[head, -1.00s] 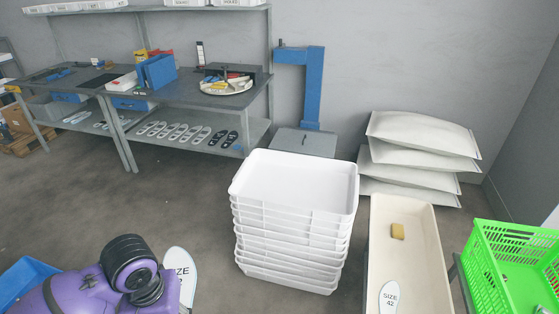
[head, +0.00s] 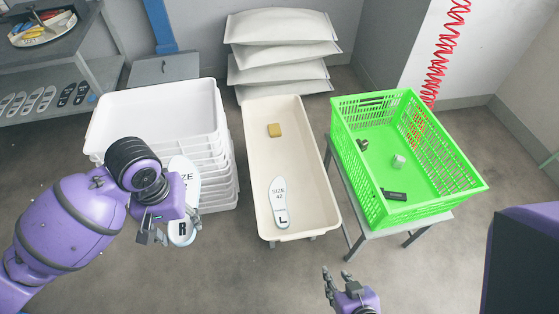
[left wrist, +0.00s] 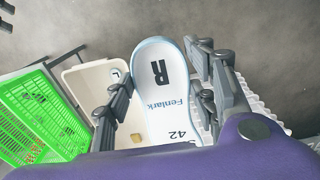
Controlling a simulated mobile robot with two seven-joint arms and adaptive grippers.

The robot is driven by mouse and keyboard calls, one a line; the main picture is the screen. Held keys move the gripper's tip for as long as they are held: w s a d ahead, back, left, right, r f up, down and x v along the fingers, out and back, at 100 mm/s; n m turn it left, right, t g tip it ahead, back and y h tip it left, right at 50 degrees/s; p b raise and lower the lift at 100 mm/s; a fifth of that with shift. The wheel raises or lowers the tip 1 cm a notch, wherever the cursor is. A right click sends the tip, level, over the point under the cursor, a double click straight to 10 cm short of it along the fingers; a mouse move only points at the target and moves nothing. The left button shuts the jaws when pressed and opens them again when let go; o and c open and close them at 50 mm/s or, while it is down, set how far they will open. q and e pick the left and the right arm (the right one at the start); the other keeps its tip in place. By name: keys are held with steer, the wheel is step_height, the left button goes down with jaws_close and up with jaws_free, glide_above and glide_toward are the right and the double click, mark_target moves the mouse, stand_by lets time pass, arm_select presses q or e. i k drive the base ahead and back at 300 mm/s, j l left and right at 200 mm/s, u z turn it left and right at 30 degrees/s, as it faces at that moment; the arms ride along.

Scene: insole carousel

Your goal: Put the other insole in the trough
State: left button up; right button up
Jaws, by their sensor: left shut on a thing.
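A white insole marked "SIZE" (head: 184,176) is gripped by my left gripper (head: 168,236), at the left beside the tray stack. In the left wrist view the same insole (left wrist: 163,95) shows "R", "Fenlark" and "42" between the fingers; it is partly hidden by the gripper in the head view. The cream trough (head: 258,205) stands in the middle, right of my left gripper. An insole marked "SIZE 42 L" (head: 279,200) lies in its near end. My right gripper (head: 336,277) is empty, fingers apart, low in front of the trough.
A stack of white trays (head: 215,160) stands left of the trough. A green crate (head: 400,217) with a few small items stands on a stand to its right. A yellow block (head: 274,130) lies in the trough's far half. Pale sacks (head: 282,50) are piled behind.

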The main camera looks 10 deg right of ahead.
mark_target(302, 193)
steer(key=l+z, duration=0.15)
steer(key=l, duration=0.15)
steer(key=i+l+z, duration=0.1)
steer(key=l, duration=0.2)
steer(key=i+l+z, duration=0.15)
steer(key=l, duration=0.15)
steer(key=i+l, duration=0.1)
steer(key=l, duration=0.2)
steer(key=i+l, duration=0.1)
steer(key=l, duration=0.25)
steer(key=i+l, duration=0.15)
steer(key=l, duration=0.15)
